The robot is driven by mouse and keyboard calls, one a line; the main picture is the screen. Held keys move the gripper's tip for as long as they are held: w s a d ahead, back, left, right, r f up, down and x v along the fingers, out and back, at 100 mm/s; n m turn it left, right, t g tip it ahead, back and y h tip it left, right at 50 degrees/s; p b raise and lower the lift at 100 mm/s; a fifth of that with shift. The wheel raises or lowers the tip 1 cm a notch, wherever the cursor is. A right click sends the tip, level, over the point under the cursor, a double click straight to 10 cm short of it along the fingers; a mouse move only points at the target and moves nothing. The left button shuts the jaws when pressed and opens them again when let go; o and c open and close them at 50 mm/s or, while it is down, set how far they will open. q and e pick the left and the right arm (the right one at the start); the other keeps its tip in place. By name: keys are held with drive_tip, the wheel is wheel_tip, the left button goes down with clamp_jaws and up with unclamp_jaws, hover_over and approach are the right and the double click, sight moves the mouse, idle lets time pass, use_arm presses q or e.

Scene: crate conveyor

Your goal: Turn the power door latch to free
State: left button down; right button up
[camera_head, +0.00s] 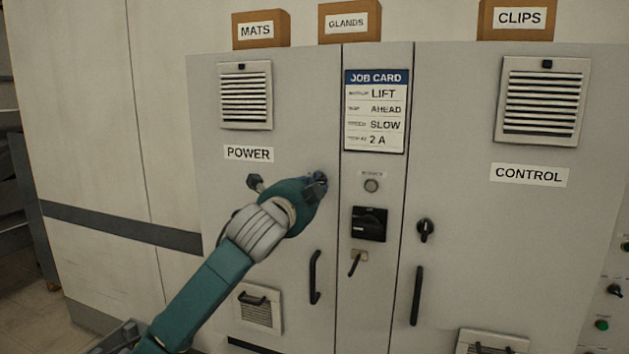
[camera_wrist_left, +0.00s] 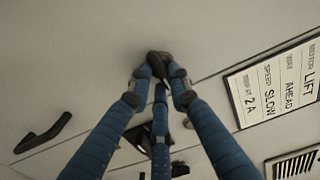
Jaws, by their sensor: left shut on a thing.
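The power door (camera_head: 285,220) is a grey cabinet door with a POWER label (camera_head: 248,153), and it looks closed. My right gripper is not in view.
The power door's black handle (camera_head: 315,277) hangs below my gripper. Boxes sit on top.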

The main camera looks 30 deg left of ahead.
use_arm(q)
drive_tip(key=shift+f+m, duration=0.1)
drive_tip(key=shift+m, duration=0.2)
drive_tip(key=c, duration=1.6)
unclamp_jaws()
drive_tip(key=v, duration=1.2)
